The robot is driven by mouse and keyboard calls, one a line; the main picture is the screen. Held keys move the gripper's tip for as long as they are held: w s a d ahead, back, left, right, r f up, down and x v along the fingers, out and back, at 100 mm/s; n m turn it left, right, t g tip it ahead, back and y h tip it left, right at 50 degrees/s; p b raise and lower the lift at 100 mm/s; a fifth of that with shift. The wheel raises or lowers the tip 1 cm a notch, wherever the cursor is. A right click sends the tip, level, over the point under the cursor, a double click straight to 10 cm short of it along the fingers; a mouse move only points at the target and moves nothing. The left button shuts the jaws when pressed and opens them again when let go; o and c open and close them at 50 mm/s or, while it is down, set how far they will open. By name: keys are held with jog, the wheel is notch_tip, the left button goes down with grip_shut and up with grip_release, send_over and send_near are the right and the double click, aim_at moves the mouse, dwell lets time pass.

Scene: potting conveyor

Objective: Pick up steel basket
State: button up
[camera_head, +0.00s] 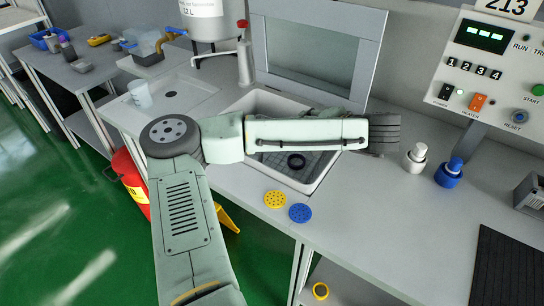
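No steel basket can be told with certainty. A white-rimmed open basin (317,187) in the bench holds a dark grey gridded surface, which may be a basket or the basin floor; my arm hides much of it. A small grey metal box (532,194) with a dark opening is cut off at the right edge, and I cannot tell if it is a basket. My arm reaches across the basin. Its dark ribbed end (385,134) is over the bench at the basin's right, and the fingers cannot be made out.
A raised windowed lid (318,50) stands behind the basin. A yellow disc (275,199) and blue disc (300,213) lie in front. A white bottle (414,158) and blue bottle (449,173) stand near my arm's end.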

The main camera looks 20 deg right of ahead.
jog(key=shift+a+x, duration=0.15)
jog(key=shift+x, duration=1.35)
jog(key=shift+a+x, duration=0.2)
jog(key=shift+x, duration=1.25)
jog(key=shift+f, duration=0.15)
jog(key=b+x, duration=0.4)
jog(key=x, duration=0.1)
jog(key=shift+a+b, duration=0.15)
jog(key=shift+b, duration=0.2)
jog(key=shift+c, duration=0.2)
grip_shut()
